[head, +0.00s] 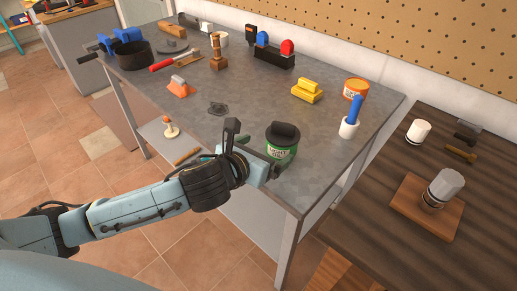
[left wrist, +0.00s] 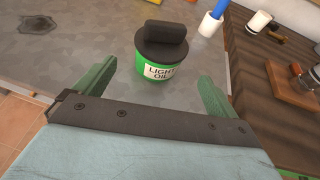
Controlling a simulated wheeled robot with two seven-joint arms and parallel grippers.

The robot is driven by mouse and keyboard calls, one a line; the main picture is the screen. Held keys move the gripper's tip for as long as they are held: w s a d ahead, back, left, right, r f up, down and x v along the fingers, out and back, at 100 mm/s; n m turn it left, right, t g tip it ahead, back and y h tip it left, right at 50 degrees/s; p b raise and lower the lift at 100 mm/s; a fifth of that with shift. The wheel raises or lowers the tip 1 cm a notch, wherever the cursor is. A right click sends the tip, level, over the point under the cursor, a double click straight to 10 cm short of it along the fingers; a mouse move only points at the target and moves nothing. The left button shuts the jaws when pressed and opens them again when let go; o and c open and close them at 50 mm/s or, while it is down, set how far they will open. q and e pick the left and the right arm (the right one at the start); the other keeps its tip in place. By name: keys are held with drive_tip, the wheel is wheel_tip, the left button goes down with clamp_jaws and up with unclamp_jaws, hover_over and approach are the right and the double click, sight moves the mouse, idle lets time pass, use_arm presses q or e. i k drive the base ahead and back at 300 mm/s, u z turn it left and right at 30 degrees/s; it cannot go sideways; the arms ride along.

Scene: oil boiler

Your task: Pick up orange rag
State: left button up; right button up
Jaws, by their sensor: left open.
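A small crumpled orange thing (head: 181,88), which looks like the orange rag, lies on the grey workbench (head: 200,130) left of the middle, with a pale grey piece on top of it. My left gripper (head: 252,152) is at the bench's front edge, to the right of and nearer than the rag. It is open and empty. In the left wrist view its green fingers (left wrist: 157,92) stand apart, with a green "LIGHT OIL" can (left wrist: 158,72) with a black lid just beyond them. The rag is not in the left wrist view. My right gripper is not in view.
The green oil can (head: 282,142) stands right beside my left gripper. A dark stain (head: 218,108) lies on the bench. A red-handled tool (head: 163,66) and a wooden piece (head: 217,55) are behind the rag. A brown table (head: 400,225) adjoins at right.

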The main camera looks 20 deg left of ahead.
sight(179, 86)
drive_tip(key=u, duration=1.35)
